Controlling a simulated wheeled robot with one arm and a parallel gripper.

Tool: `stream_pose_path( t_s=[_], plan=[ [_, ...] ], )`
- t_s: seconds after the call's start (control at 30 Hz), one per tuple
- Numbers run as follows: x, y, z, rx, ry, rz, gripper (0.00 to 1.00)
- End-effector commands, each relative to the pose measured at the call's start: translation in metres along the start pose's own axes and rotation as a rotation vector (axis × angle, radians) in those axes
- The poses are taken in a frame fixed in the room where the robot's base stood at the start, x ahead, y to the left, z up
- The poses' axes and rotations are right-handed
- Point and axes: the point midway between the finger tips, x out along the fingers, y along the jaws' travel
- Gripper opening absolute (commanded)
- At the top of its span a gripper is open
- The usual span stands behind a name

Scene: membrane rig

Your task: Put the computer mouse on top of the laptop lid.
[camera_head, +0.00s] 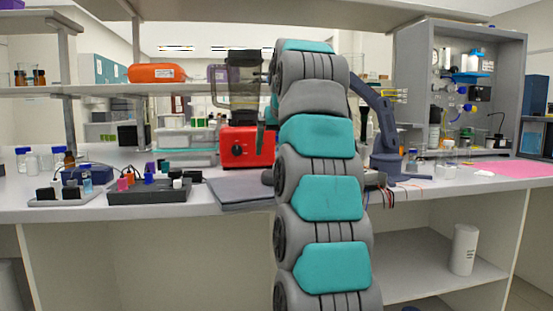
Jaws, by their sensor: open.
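A flat dark grey slab that looks like the closed laptop (238,194) lies at the front of the bench, just left of my arm. Its right end is hidden behind my arm. No computer mouse can be made out; part of the bench is hidden behind my arm. My grey and teal arm rises through the middle of the view. My gripper cannot be made out.
A red appliance with a dark jug (247,147) stands behind the slab. A black tray of small items (150,196) is left of it. A small blue-grey robot arm (385,140) and loose wires (385,194) are to the right. A shelf (210,89) hangs above.

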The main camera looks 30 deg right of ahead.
Motion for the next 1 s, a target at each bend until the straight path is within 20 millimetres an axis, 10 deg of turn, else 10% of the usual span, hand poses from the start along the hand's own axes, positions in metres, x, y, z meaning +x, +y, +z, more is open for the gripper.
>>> stream_pose_path(
  t_s=[0.57,1.0],
  plan=[
    [-0.001,-0.018,0.022,-0.027,-0.062,-0.023,1.0],
    [0.015,-0.071,0.141,-0.122,-0.308,-0.083,1.0]
  ],
)
